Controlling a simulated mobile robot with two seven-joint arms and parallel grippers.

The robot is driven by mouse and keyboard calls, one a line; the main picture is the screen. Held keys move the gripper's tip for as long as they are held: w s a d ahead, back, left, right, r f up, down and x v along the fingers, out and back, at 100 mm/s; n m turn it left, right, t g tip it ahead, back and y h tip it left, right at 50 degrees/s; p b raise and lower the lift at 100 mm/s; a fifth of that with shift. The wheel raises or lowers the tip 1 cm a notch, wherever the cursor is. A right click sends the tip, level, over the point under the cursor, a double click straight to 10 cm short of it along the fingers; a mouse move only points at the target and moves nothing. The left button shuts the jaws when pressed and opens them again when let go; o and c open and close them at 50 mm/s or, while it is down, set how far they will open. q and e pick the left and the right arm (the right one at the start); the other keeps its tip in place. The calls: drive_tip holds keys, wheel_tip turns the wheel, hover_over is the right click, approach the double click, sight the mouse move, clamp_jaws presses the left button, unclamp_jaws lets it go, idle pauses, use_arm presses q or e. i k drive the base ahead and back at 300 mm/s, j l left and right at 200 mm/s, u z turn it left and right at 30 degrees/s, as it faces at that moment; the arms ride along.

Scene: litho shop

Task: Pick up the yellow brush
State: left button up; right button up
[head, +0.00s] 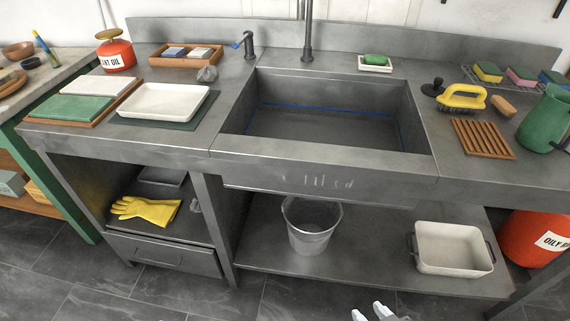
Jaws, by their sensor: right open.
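The yellow brush (463,92) has a looped handle and dark bristles underneath. It lies on the grey counter to the right of the sink, behind a wooden slatted rack. My right gripper (370,311) shows only as pale fingertips at the bottom edge, low in front of the bench and far from the brush. It is open, and nothing shows between the fingertips. My left gripper is not in view.
Around the brush are a dark round knob (433,88), a small wooden block (502,106), the slatted rack (483,138), sponges (488,72) and a green jug (546,120). The sink (320,150) is empty. A tall faucet (307,35) stands behind it.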

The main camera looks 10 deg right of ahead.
sight(446, 99)
drive_tip(key=z, duration=1.25)
